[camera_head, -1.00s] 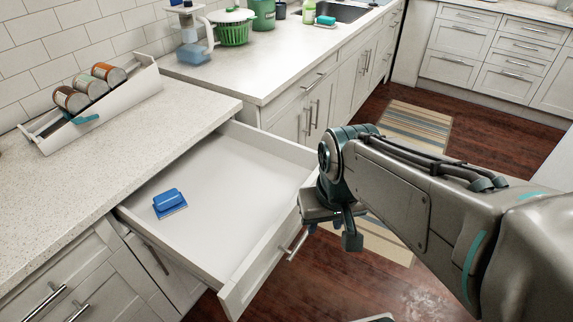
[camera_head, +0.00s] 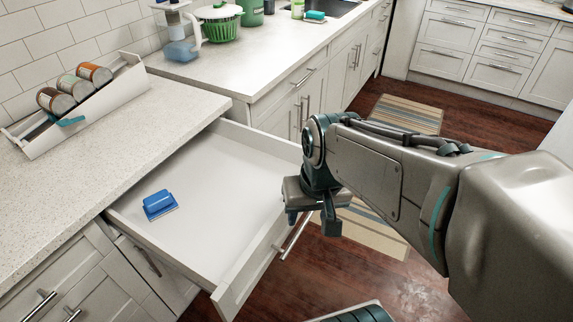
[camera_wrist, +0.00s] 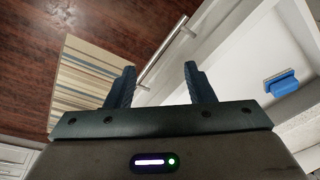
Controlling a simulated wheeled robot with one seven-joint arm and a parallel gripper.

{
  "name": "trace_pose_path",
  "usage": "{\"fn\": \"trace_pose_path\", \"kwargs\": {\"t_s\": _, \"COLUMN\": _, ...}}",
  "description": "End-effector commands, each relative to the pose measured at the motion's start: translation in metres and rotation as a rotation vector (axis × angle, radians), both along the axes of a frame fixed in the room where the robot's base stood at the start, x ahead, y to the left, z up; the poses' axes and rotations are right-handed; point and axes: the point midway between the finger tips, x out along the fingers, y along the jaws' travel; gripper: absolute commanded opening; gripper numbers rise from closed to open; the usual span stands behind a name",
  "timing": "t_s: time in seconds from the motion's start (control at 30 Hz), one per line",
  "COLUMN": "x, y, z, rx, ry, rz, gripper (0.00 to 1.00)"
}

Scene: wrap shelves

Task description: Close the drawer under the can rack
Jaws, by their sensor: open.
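The drawer (camera_head: 215,170) is pulled far out from the counter below the can rack (camera_head: 75,112) in the head view. A blue sponge-like item (camera_head: 159,205) lies inside it. The drawer's bar handle (camera_head: 296,236) is on its front face, and the handle also shows in the wrist view (camera_wrist: 166,50). My gripper (camera_head: 312,222) is just outside the drawer front, near the handle. In the wrist view my gripper (camera_wrist: 159,80) has its two fingers spread apart with nothing held. The handle runs diagonally ahead of and between the fingertips; I cannot tell whether they touch.
The rack holds several cans on the counter (camera_head: 150,125). Striped rugs (camera_head: 408,115) lie on the wooden floor. Closed cabinets stand below the counters.

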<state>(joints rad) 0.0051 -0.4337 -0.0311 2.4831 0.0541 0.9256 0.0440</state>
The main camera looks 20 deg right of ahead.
Motion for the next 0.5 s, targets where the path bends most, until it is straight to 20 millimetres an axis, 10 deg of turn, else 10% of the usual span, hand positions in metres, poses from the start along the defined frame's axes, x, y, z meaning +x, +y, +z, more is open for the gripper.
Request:
{"fn": "trace_pose_path", "kwargs": {"t_s": 0.17, "x": 0.017, "y": -0.020, "z": -0.019, "rx": 0.249, "ry": 0.148, "rz": -0.462, "gripper": 0.00}}
{"fn": "trace_pose_path", "kwargs": {"t_s": 0.5, "x": 0.071, "y": -0.115, "z": -0.047, "rx": 0.832, "ry": 0.413, "rz": -1.564, "gripper": 0.00}}
